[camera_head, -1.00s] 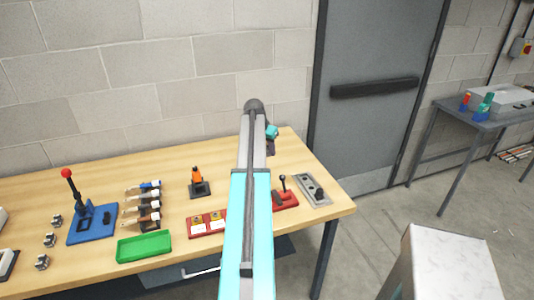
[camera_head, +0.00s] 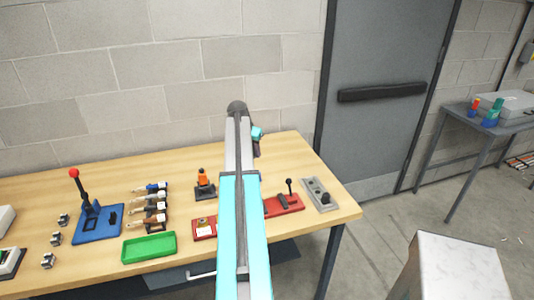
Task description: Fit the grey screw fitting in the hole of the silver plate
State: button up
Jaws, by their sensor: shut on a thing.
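The silver plate (camera_head: 316,191) lies at the right end of the wooden bench. It has dark round holes along it and a black knob-like part near its front end. My arm reaches out over the bench left of the plate. My gripper (camera_head: 256,148) shows only as a small dark piece beside the far end of the arm, at the bench's back edge in the picture. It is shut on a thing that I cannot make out. I cannot pick out the grey screw fitting. The arm hides part of the bench.
Left of the plate is a red base with a black lever (camera_head: 288,201). Further left are an orange-topped stand (camera_head: 203,180), a green tray (camera_head: 149,247), a rack of screwdrivers (camera_head: 151,205) and a blue lever press (camera_head: 96,222). A white-topped block (camera_head: 455,260) stands at front right.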

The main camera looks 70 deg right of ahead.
jog(key=w+a+r+n+t+y+b, duration=0.15)
jog(key=w+a+n, duration=0.25)
jog(key=w+a, duration=1.1)
jog(key=w+a+r+n+t+h+b, duration=0.1)
jog(key=w+a+r+n+t, duration=0.2)
jog(key=w+a, duration=1.2)
jog(key=s+a+r+n+y+b, duration=0.1)
jog(key=a+n, duration=0.4)
jog(key=a, duration=1.8)
jog(key=s+a+r+n+y, duration=0.1)
jog(key=a+n+y, duration=0.2)
jog(key=a, duration=2)
jog(key=n, duration=0.3)
jog(key=shift+s+r+n+b, duration=0.2)
jog(key=shift+s+n+b, duration=0.1)
jog(key=shift+s+b, duration=0.1)
jog(key=shift+a, duration=0.1)
